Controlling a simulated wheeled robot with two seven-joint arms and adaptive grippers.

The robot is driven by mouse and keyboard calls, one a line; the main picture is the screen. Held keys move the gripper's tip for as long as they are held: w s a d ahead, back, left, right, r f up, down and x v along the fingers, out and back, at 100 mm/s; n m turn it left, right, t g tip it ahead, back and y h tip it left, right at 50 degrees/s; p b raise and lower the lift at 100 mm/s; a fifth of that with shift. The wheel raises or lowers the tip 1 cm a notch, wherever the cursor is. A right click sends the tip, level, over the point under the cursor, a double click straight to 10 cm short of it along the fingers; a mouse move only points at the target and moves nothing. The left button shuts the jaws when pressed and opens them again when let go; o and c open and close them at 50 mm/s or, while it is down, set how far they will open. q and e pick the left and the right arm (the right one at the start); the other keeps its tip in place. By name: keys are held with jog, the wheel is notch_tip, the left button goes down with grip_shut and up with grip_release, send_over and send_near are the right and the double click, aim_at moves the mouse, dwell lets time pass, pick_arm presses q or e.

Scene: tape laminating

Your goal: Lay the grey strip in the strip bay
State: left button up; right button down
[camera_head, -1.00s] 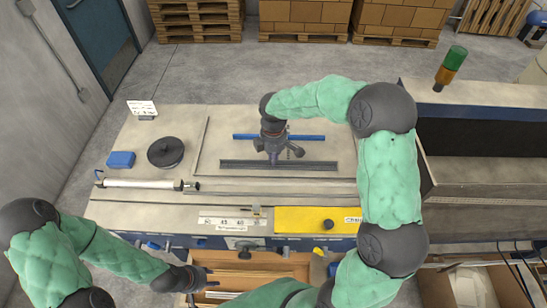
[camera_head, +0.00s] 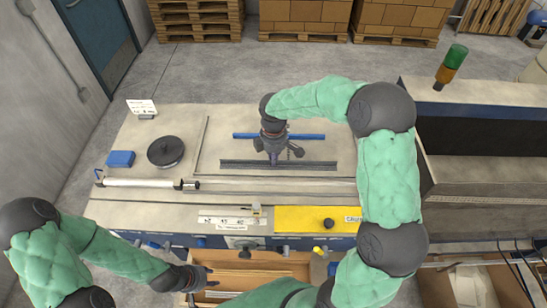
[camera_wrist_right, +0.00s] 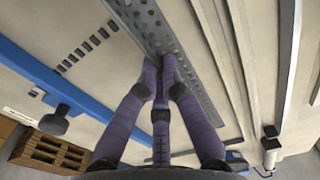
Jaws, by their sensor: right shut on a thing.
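The grey strip (camera_head: 310,166) is a long, dark, thin bar lying left to right over the pale bench top. In the right wrist view the strip (camera_wrist_right: 202,91) is perforated and runs diagonally past my fingertips. My right gripper (camera_head: 274,159) points down at the middle of the strip; in the wrist view its fingers (camera_wrist_right: 162,72) are closed together on it. I cannot tell whether the strip touches the bench. My left gripper (camera_head: 208,276) is low at the left, by the open wooden drawer; its finger gap is unclear. I cannot tell which part is the strip bay.
A blue rail (camera_head: 305,136) lies behind the strip. A white roller (camera_head: 140,184), a black disc (camera_head: 166,152) and a blue box (camera_head: 121,159) are on the left. A yellow plate (camera_head: 293,219) is at the front right. The open drawer (camera_head: 290,262) juts out below the bench.

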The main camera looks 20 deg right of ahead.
jog(key=c, duration=1.3)
grip_release()
jog(key=shift+c, duration=0.2)
jog(key=shift+r, duration=0.1)
jog(key=shift+r+p, duration=2.1)
jog(key=shift+r, duration=0.85)
